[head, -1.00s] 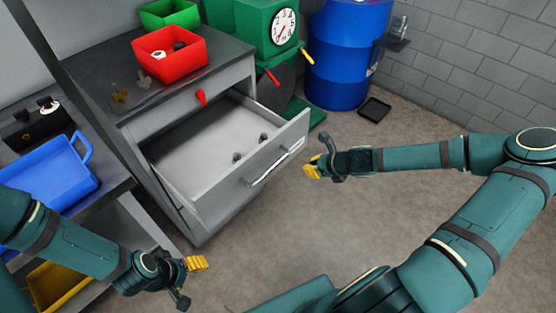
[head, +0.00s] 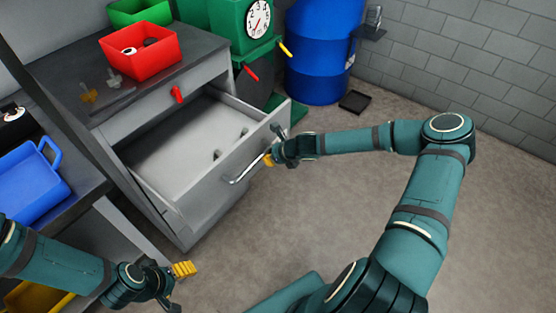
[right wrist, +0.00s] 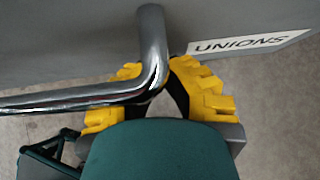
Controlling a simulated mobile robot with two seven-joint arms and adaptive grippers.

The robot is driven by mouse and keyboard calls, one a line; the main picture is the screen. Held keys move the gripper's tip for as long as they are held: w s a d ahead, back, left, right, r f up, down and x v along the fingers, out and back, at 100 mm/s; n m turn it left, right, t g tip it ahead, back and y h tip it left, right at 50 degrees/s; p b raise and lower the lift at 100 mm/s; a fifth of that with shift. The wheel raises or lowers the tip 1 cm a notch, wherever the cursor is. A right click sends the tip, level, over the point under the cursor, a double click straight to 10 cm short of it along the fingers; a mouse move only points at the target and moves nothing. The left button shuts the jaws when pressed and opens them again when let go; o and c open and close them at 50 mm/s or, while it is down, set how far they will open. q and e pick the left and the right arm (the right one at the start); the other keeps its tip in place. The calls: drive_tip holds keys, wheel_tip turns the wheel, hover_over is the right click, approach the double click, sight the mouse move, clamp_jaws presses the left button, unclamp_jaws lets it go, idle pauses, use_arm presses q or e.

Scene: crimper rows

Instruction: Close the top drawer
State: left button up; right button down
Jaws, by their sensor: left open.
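A grey cabinet (head: 112,134) has a wide drawer (head: 215,188) pulled well out, with a few small dark items inside. Its chrome handle (head: 247,169) is on the front. A shut panel with a red handle (head: 177,93) is above it. My right gripper (head: 267,159) is at the right end of the chrome handle. In the right wrist view, its yellow fingers (right wrist: 160,85) converge around the handle's bend (right wrist: 152,62); the bar hides the tips, so grip is unclear. My left gripper (head: 176,283) is open and empty, low at left, apart from the drawer.
A red bin (head: 141,60) and a green bin (head: 140,12) stand on the cabinet. A blue bin (head: 28,188) is on the bench at left. A green machine with a dial (head: 258,18) and a blue barrel (head: 322,60) stand behind. The floor in front is clear.

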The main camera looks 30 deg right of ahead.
drive_tip(key=shift+w+a, duration=0.1)
drive_tip(key=shift+w, duration=0.15)
